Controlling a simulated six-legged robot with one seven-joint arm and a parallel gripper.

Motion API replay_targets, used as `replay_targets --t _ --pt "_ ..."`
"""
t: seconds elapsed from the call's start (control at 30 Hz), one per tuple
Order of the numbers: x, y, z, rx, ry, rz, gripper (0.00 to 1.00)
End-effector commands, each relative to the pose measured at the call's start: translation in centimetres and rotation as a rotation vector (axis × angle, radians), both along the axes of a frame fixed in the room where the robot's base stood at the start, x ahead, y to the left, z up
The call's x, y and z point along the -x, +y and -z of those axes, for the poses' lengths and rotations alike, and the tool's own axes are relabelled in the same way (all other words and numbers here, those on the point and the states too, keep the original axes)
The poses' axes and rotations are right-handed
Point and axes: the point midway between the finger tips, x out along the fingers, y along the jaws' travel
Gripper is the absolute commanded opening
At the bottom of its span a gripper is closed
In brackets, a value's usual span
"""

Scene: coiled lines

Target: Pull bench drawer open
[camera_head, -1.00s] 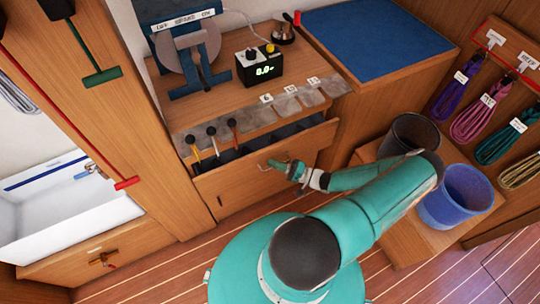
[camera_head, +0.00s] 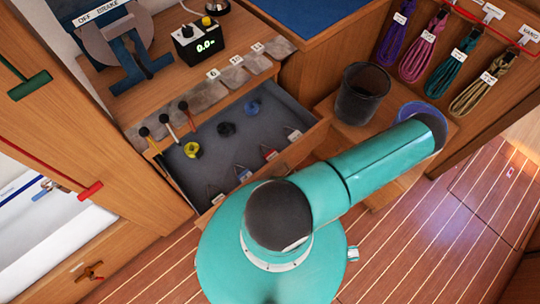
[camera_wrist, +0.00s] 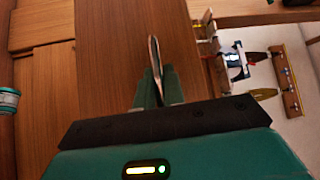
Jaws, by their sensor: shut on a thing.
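The bench drawer (camera_head: 208,163) stands open in the head view, its grey interior showing. Inside lie a yellow round piece (camera_head: 191,149), a dark one (camera_head: 226,129), a blue one (camera_head: 253,108) and several tagged small fittings along the front. In the wrist view the wooden drawer front (camera_wrist: 115,50) fills the left and middle. My gripper (camera_wrist: 157,77) is at that front, its teal fingers closed about the thin metal drawer handle (camera_wrist: 154,47). In the head view my own arm and body hide the gripper and handle.
A black bin (camera_head: 362,95) and a blue bin (camera_head: 418,110) stand right of the drawer. Coiled lines (camera_head: 425,52) hang behind them. The striped floor at right is open.

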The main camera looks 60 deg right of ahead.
Motion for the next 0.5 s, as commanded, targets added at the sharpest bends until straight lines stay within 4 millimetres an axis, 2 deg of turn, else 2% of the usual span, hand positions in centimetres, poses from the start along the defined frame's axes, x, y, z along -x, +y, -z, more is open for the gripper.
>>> replay_targets --t 0.13,0.47,0.5 --pt "0.63 0.19 0.35 0.005 0.010 -0.002 0.00" --pt "0.67 0.27 0.34 0.004 0.009 -0.003 0.00" --pt "0.67 0.27 0.34 0.004 0.010 -0.003 0.17"
